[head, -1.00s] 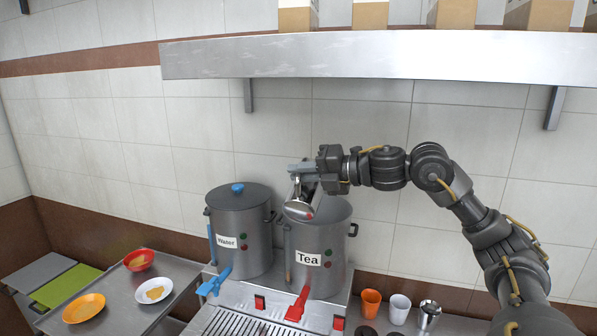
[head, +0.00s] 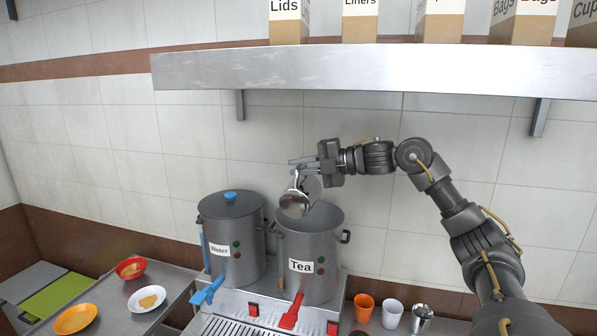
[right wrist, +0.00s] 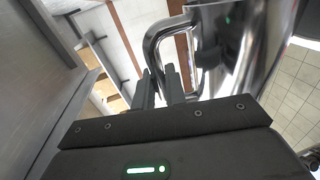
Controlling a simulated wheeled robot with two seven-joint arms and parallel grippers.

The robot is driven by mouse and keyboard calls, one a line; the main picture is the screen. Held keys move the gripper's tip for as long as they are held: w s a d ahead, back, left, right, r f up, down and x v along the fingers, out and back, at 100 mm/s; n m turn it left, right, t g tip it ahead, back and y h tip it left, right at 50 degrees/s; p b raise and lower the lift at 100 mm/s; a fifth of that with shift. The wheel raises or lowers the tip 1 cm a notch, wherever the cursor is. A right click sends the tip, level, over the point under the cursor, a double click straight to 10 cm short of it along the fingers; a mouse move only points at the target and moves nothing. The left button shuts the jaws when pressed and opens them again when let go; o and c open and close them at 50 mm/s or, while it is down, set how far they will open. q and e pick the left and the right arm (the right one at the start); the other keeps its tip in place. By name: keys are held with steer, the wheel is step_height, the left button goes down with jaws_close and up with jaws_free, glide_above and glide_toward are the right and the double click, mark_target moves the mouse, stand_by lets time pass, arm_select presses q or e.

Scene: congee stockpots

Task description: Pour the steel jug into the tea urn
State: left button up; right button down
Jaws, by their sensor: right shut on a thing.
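The tea urn (head: 308,285) is a tall grey steel pot with a "Tea" label and a red tap (head: 291,313). Its top is open and uncovered. The steel jug (head: 294,204) is shiny and tilted, held over the left part of the urn's opening. My right gripper (head: 304,161) is shut on the jug's handle above the urn. In the right wrist view the jug (right wrist: 235,45) and its looped handle (right wrist: 158,45) show at the fingers (right wrist: 161,87). I cannot see the jug's contents or any stream. My left gripper is out of view.
The lidded water urn (head: 231,240) stands close on the left. A steel shelf (head: 380,70) with boxes overhangs above. An orange cup (head: 363,308), a white cup (head: 392,314) and a steel cup (head: 421,318) stand at right. Plates and a red bowl (head: 130,268) are at left.

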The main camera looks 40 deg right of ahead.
mark_target(304, 191)
steer(key=shift+w+d+r+m+g+y, duration=0.15)
steer(key=shift+w+d+r+m+y, duration=0.1)
steer(key=shift+w+d+m, duration=0.4)
steer(key=shift+w+d+r+m+g+y, duration=0.2)
steer(key=shift+w+d+m, duration=0.2)
steer(key=shift+d, duration=0.4)
stand_by(1.2)
steer(key=shift+f+n, duration=0.25)
steer(key=shift+f, duration=0.1)
steer(key=f+n+b, duration=0.2)
steer(key=f+b, duration=0.1)
steer(key=shift+s+a+f+h, duration=0.1)
steer(key=shift+s+a+h, duration=0.1)
steer(key=shift+h, duration=0.15)
steer(key=s+a+n+b, duration=0.1)
steer(key=a+n+b, duration=0.1)
steer(key=s+a+f+n+b, duration=0.1)
steer(key=s+a+n+b, duration=0.1)
steer(key=s+a+f+n+y+b, duration=0.1)
steer(key=a+n+b, duration=0.1)
steer(key=n, duration=0.1)
steer(key=shift+s+b, duration=0.3)
steer(key=shift+b, duration=0.05)
steer(key=s+a+r+n+y+b, duration=0.2)
steer(key=s+a+n, duration=0.7)
steer(key=n, duration=0.3)
steer(key=shift+r+n+t+b, duration=0.25)
steer(key=shift+n+t+b, duration=0.05)
steer(key=shift+n+t, duration=0.15)
